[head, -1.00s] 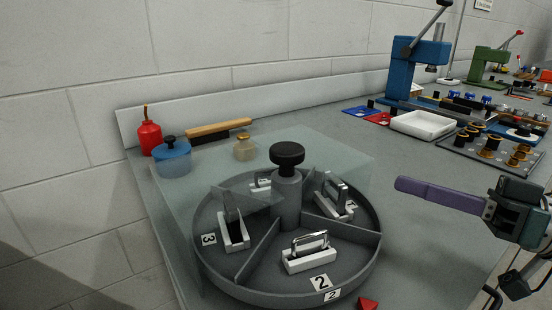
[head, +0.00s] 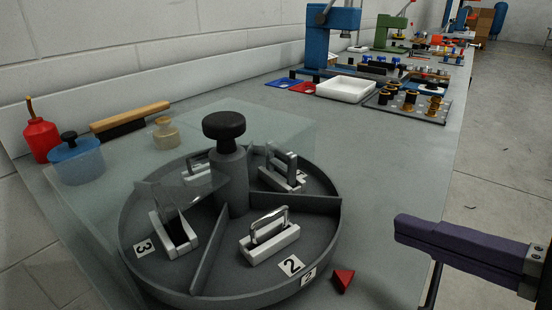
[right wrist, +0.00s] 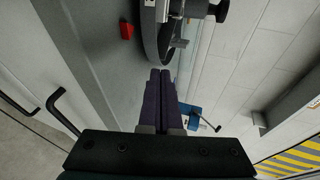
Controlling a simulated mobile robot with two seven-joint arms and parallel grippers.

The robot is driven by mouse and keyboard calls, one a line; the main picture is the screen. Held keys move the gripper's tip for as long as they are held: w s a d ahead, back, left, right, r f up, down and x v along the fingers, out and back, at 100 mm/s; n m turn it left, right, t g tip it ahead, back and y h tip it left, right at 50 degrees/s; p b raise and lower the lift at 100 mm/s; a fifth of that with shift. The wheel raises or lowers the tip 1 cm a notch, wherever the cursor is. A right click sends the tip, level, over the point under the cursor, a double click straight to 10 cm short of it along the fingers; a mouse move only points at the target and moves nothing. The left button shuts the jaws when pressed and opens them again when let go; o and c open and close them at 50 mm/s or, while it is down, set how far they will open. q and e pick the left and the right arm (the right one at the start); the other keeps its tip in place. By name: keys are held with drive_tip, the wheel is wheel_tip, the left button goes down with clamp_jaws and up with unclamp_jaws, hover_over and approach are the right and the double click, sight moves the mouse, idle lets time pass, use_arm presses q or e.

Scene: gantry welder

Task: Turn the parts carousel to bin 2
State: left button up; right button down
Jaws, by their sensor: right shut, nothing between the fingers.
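The parts carousel (head: 227,288) is a round grey tray with dividers and a central post topped by a black knob (head: 223,125). Its bins hold white blocks with metal loops. A label 2 (head: 291,265) lies at the front right, and a label 3 (head: 145,248) at the left. A red triangular marker (head: 343,281) lies on the table just right of the rim, a little right of the label 2. My right gripper (head: 400,224), with purple fingers, is shut and empty, to the right of the carousel and apart from it. Its closed fingers also show in the right wrist view (right wrist: 160,73).
A clear guard (head: 100,222) stands around the carousel's left and back. A red oil bottle (head: 41,138), blue jar (head: 76,160), brush (head: 130,118) and small brass-topped jar (head: 165,133) are behind it. A white tray (head: 346,90) and blue press (head: 333,38) stand farther back.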

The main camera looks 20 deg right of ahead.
drive_tip(key=b, duration=0.1)
approach(316, 193)
drive_tip(key=w+a, duration=0.2)
drive_tip(key=w, duration=0.1)
drive_tip(key=w+a+f, duration=0.1)
drive_tip(key=shift+w+a, duration=0.25)
drive_tip(key=shift+w, duration=0.1)
drive_tip(key=shift+w+a, duration=0.3)
drive_tip(key=shift+w, duration=0.4)
drive_tip(key=shift+w+d+r+p, duration=0.1)
drive_tip(key=shift+w+r+p, duration=0.05)
drive_tip(key=shift+w+p, duration=0.2)
drive_tip(key=shift+w+d, duration=0.1)
drive_tip(key=shift+w, duration=1)
drive_tip(key=shift+s+p, duration=0.1)
drive_tip(key=shift+p, duration=0.2)
